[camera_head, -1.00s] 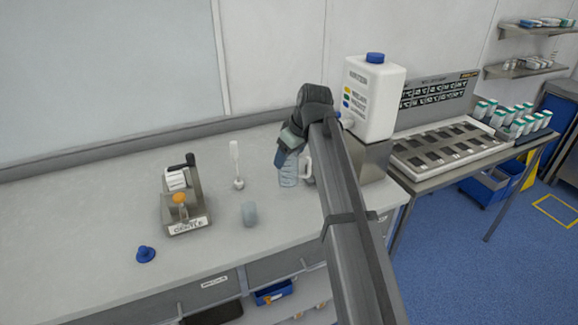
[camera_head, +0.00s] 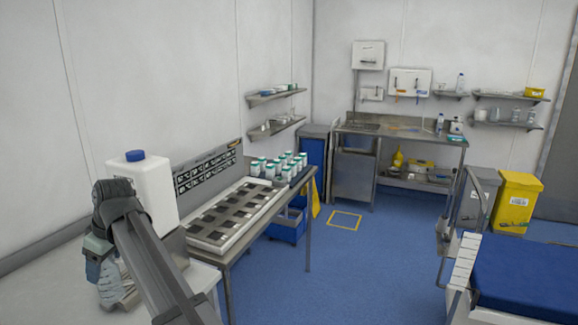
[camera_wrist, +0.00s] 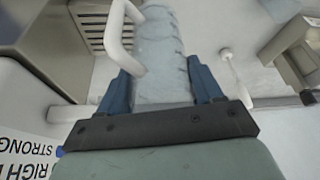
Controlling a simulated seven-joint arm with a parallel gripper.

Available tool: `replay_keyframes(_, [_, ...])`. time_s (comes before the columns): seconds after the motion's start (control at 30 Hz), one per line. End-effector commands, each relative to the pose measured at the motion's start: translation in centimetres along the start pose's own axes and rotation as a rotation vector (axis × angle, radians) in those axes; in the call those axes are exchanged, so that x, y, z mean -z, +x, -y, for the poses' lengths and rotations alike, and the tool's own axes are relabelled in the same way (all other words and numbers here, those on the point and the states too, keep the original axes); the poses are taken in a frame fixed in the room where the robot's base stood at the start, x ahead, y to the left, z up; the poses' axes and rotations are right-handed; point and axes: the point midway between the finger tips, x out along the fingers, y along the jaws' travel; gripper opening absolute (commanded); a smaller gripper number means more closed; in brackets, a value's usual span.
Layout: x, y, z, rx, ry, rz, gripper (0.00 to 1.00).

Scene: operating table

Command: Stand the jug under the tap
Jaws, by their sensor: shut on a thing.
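The clear jug (camera_wrist: 158,45) is between my gripper's blue fingers (camera_wrist: 160,80) in the wrist view, its white handle (camera_wrist: 120,30) to the left. My gripper (camera_head: 103,272) is shut on the jug. In the head view the jug (camera_head: 110,290) is low at the left, beside the metal stand (camera_head: 173,248), partly hidden by my gripper and arm. A white canister (camera_head: 153,188) with a blue cap stands on the stand; my arm hides its tap. The canister (camera_wrist: 25,105) also shows at the left in the wrist view. I cannot tell whether the jug touches the counter.
A slotted grille (camera_wrist: 90,28) lies by the stand, near the jug's handle. Right of the canister, a side table (camera_head: 222,262) bears a slotted tray (camera_head: 190,240) and several green-capped bottles (camera_head: 280,165). A thin white-handled tool (camera_wrist: 228,62) lies right of the jug.

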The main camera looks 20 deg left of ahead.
Motion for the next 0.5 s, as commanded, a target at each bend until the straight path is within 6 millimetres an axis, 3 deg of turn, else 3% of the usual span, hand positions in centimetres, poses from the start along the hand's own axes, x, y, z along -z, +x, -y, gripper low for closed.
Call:
replay_keyframes(0.03, [-1.7,-0.1,-1.5,-0.012,0.034,0.001,0.32])
replay_keyframes(0.2, [-6.1,-0.3,-5.6,-0.050,0.135,0.002,0.32])
replay_keyframes(0.5, [-13.9,-0.8,-11.8,-0.115,0.298,0.005,0.32])
